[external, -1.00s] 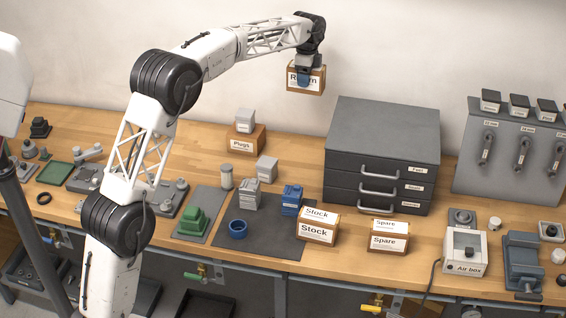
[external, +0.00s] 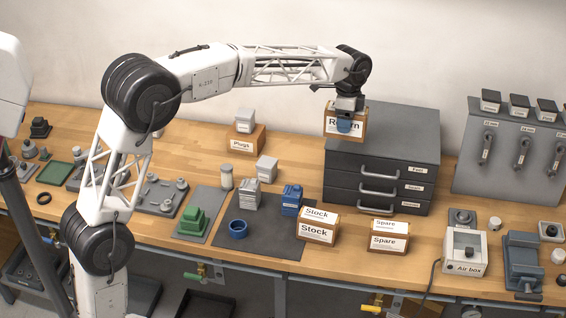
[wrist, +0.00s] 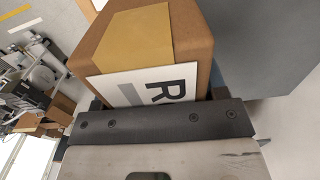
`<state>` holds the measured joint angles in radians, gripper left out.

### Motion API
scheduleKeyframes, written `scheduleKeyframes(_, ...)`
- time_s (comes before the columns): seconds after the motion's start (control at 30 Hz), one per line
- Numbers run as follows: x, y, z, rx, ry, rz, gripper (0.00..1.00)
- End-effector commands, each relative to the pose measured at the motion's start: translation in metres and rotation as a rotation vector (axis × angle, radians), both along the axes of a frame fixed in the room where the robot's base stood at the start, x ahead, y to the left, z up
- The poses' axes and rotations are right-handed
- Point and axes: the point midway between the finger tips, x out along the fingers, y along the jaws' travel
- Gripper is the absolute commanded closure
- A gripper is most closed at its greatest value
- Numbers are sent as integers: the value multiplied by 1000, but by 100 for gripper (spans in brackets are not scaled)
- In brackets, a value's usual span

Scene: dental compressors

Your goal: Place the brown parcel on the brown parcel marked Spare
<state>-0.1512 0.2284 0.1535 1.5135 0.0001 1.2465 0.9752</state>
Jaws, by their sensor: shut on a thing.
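The grey drawer cabinet (external: 425,150) stands behind the Spare parcel. A Stock parcel (external: 317,238) is to its left and the Air box (external: 465,252) to its right. A Plugs box (external: 247,143) with a grey block on it stands further back.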

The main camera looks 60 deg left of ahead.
Motion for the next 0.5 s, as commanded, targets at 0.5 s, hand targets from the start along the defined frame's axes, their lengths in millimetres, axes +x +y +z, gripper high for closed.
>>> scheduleKeyframes(0.5,-82,-145,-5,0,-1,22,65)
